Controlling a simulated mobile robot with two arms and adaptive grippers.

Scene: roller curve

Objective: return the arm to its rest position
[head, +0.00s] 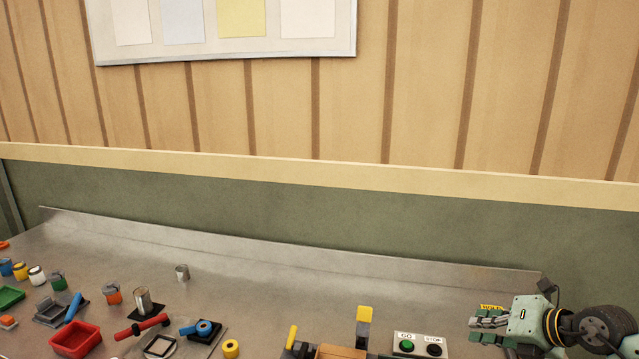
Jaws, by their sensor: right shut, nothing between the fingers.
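My right gripper (488,330) is at the lower right of the head view, with its green and dark arm coming in from the right edge. Its fingers point left and are shut with nothing held. It is just right of the control box (405,351), which has a green GO button (406,345) and a black STOP button (435,350). I cannot tell whether it touches the box. A yellow sign (491,307) is partly hidden behind the gripper. My left gripper is not in view.
The metal bench (300,285) has a raised back edge. Several small items lie at the left, among them a red tray (76,339), a red-handled tool (141,326) and an open can (143,299). A yellow-topped part (364,313) stands left of the control box. The bench's middle back is clear.

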